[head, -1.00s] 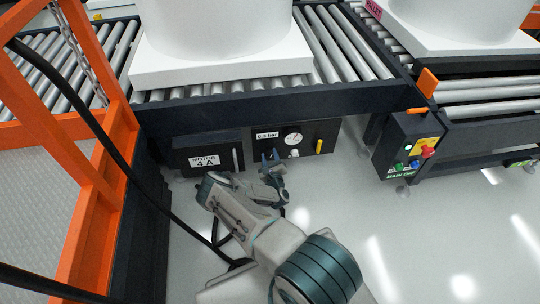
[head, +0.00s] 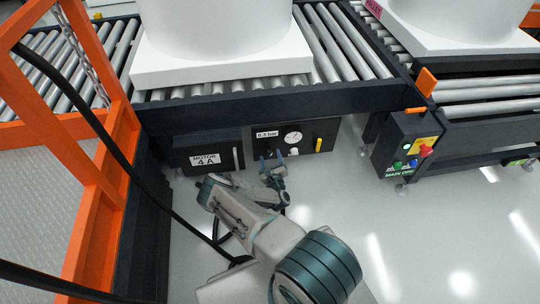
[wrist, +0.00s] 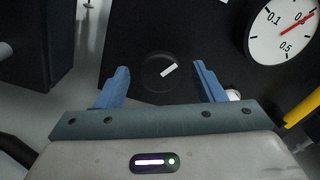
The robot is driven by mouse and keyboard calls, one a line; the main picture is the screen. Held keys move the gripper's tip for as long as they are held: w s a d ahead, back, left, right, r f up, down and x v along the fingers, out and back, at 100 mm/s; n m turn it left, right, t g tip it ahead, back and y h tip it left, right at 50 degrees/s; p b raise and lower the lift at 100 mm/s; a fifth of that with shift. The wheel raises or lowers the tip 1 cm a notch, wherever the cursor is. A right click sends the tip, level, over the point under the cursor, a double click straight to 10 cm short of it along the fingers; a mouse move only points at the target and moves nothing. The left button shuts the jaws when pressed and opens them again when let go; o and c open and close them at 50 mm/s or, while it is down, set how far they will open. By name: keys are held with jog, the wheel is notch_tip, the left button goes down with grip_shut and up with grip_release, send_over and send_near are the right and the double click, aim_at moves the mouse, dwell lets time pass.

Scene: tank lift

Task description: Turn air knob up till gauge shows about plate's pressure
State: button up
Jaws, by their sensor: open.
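The air knob (wrist: 158,72) is a round black dial with a white mark on the dark panel. In the wrist view it lies between my open gripper's (wrist: 160,67) blue fingertips, with gaps on both sides. The mark slants to the upper right. The white gauge (wrist: 283,32) has a red needle pointing upper right, by a label starting "0." that it partly covers; 0.1 and 0.5 are readable. In the head view my gripper (head: 272,158) is at the panel and largely hides the knob. The pressure plate (head: 268,134) above seems to read 0.3 bar, but is blurred.
A yellow handle (head: 319,145) is right of the gauge, and a white fitting (head: 294,151) is below it. A "MOTOR 4 A" box (head: 205,160) is at the left. The conveyor frame (head: 280,102) overhangs the panel. Open floor (head: 400,240) lies right of my arm.

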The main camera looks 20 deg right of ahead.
jog(key=p+v, duration=0.2)
jog(key=v, duration=1)
jog(key=shift+p, duration=0.4)
jog(key=shift+s+a+r, duration=0.1)
